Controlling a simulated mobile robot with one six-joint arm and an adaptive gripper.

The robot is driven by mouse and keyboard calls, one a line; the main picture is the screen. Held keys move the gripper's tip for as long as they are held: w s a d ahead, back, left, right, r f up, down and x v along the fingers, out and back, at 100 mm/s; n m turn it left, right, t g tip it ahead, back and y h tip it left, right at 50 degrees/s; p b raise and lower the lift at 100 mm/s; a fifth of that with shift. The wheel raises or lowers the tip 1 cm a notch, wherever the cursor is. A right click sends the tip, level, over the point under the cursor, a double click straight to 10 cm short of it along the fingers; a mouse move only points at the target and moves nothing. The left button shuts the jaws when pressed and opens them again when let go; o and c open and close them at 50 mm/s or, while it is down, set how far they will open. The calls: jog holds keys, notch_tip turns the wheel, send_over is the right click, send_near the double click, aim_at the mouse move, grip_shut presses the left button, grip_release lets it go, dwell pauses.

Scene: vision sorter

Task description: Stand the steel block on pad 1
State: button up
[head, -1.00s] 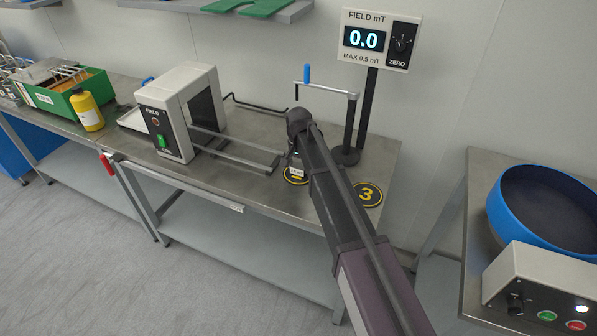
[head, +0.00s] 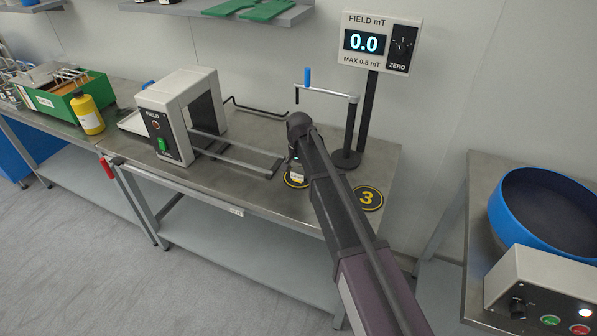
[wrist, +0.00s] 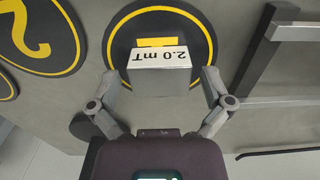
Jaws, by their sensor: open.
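The steel block (wrist: 160,68) is a silvery box with a white face marked "2.0 mT", upside down in the wrist view. It appears to stand on a round black pad with a yellow ring (wrist: 118,43), covering most of the pad's number; only a yellow bar shows. The same pad (head: 290,183) shows in the head view beside the end of my arm. My gripper (wrist: 160,84) is open, with one fingertip on each side of the block. The block is mostly hidden behind my arm in the head view.
Pad 2 (wrist: 36,38) lies beside it, and pad 3 (head: 367,198) is at the bench's right end. A metal rail frame (wrist: 275,100) is close to my gripper. A field meter (head: 377,42) reading 0.0, a crank stand (head: 345,158) and a coil box (head: 160,130) stand around.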

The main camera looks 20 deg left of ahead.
aim_at(300, 170)
jog(key=shift+r, duration=0.2)
notch_tip(300, 170, up, 12)
jog(key=p, duration=1.2)
jog(key=shift+d, duration=0.15)
dwell(0.9)
jog(key=s+d, duration=0.2)
jog(key=d, duration=0.9)
jog(key=s+d, duration=0.2)
jog(key=d, duration=0.9)
jog(key=s+d, duration=0.6)
jog(key=d, duration=0.4)
jog(key=s+d+n, duration=0.1)
jog(key=s+d, duration=0.6)
jog(key=d, duration=0.4)
